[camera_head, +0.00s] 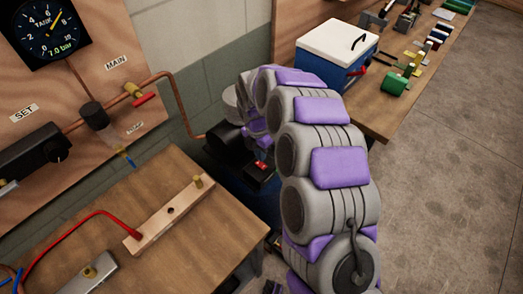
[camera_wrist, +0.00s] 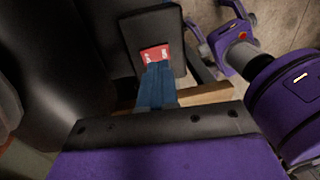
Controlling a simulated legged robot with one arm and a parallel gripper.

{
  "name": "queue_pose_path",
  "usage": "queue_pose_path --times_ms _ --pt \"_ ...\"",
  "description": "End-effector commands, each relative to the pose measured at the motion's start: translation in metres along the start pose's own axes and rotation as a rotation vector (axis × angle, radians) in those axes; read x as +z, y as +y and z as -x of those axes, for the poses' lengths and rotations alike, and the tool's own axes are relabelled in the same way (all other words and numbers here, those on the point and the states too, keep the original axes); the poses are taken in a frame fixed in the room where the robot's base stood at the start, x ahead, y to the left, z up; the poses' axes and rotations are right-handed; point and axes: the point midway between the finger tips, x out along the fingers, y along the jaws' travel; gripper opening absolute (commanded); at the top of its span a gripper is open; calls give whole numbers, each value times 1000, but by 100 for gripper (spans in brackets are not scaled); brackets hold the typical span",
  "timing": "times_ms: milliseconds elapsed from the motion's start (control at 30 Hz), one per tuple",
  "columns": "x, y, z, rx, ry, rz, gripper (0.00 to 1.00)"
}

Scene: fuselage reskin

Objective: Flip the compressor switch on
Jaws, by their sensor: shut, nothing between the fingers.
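The compressor's red rocker switch (camera_wrist: 155,53) sits on a black box (camera_wrist: 170,22) in the wrist view, with small white marks on its face. In the head view the red switch (camera_head: 262,165) shows small beside my arm, above the blue compressor tank (camera_head: 262,203). My gripper (camera_wrist: 155,68) is shut and empty, its blue-grey fingers pointing at the switch. The fingertips overlap the lower edge of the red rocker in the picture. I cannot tell whether they touch it, or which way the rocker is tipped. The arm hides part of the compressor in the head view.
A wooden bench (camera_head: 180,235) with a drilled bar and red hose stands at the left. Above it a panel holds a tank gauge (camera_head: 45,28) reading 7.0 bar and copper pipes. A blue cooler (camera_head: 335,55) sits on the far bench. The floor at right is clear.

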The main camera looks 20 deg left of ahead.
Motion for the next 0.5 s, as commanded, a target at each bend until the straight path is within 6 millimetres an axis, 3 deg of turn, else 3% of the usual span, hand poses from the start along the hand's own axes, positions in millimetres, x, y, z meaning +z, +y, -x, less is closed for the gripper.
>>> queue_pose_path --times_ms 300,500 --pt "-5 -16 71 5 -5 -3 0" --pt "-5 -22 99 2 -1 -2 0"
